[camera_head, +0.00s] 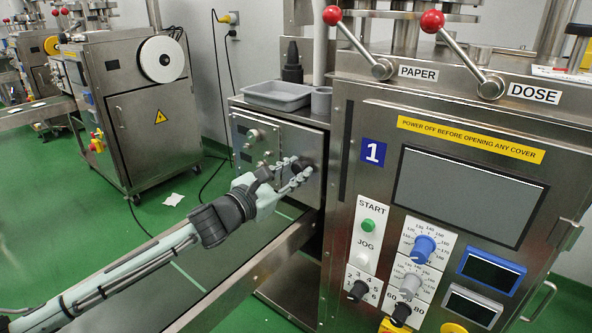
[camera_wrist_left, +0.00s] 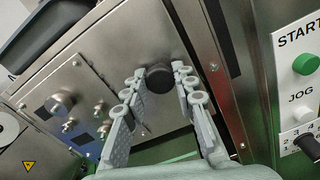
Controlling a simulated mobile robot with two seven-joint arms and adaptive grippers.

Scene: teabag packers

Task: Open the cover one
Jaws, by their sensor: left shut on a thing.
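The cover (camera_head: 309,138) is a brushed metal panel on the side of the machine marked 1, facing the conveyor. It looks closed, flush with its surround. A round black knob (camera_wrist_left: 159,88) sticks out near its right side. My left gripper (camera_head: 297,167) reaches in from the left and is shut on this knob. In the left wrist view its fingers (camera_wrist_left: 159,74) lie on either side of the knob. The fingers partly hide the knob in the head view. My right gripper is not in view.
The machine's front (camera_head: 470,190) stands close to the right of my gripper. Small metal knobs (camera_wrist_left: 60,103) sit left of the black knob. A grey tray (camera_head: 278,96) rests on top. A conveyor edge (camera_head: 245,272) runs below my arm. Another machine (camera_head: 150,120) stands at the back left.

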